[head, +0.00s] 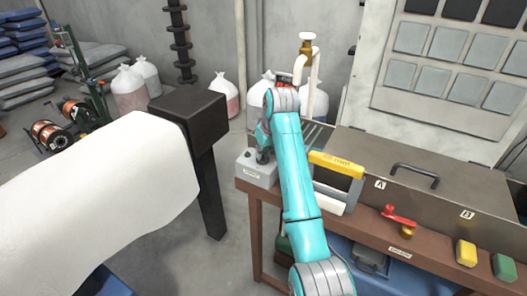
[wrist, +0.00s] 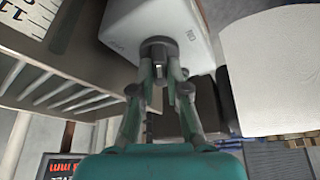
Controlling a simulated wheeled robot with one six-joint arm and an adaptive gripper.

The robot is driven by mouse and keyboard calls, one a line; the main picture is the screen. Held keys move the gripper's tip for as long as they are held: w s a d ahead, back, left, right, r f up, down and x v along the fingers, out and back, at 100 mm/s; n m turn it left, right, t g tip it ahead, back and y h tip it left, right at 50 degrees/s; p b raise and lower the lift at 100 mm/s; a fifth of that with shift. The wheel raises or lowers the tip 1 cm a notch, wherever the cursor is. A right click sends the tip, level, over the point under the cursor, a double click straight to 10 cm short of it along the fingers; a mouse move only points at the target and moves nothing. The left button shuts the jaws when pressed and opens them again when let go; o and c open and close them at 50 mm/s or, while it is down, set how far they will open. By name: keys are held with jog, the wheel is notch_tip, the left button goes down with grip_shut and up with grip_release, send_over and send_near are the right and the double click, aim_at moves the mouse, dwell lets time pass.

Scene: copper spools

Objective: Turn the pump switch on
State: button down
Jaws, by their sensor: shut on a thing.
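The pump switch is a light grey box (head: 256,173) with a label on its front, at the left end of the bench in the head view. Its white-grey housing (wrist: 195,22) fills the top middle of the wrist view, with "ON" printed to the right of the dark knob (wrist: 158,47) and fainter lettering to the left. My gripper (wrist: 160,72) is shut on the knob, one finger on each side. In the head view my gripper (head: 263,156) is at the top of the box, partly hidden by my arm. Which mark the knob points to is unclear.
A brass tap (head: 306,47) stands behind my arm. A yellow-handled tool (head: 336,163), a red valve handle (head: 400,217) and yellow and green sponges (head: 467,253) are on the bench to the right. A dark post (head: 208,190) and white-covered bulk (head: 90,190) stand left.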

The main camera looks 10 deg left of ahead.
jog(key=m+h, duration=0.1)
jog(key=m, duration=0.2)
jog(key=m+h, duration=0.1)
jog(key=m, duration=0.2)
jog(key=shift+s+a+t, duration=0.1)
jog(key=shift+a+t, duration=0.05)
jog(key=shift+t, duration=0.25)
jog(key=m+h, duration=0.2)
jog(key=m, duration=0.3)
jog(key=shift+m, duration=0.3)
jog(key=c, duration=1.2)
grip_release()
jog(key=shift+o, duration=0.2)
jog(key=v, duration=0.7)
jog(key=shift+a+r, duration=0.2)
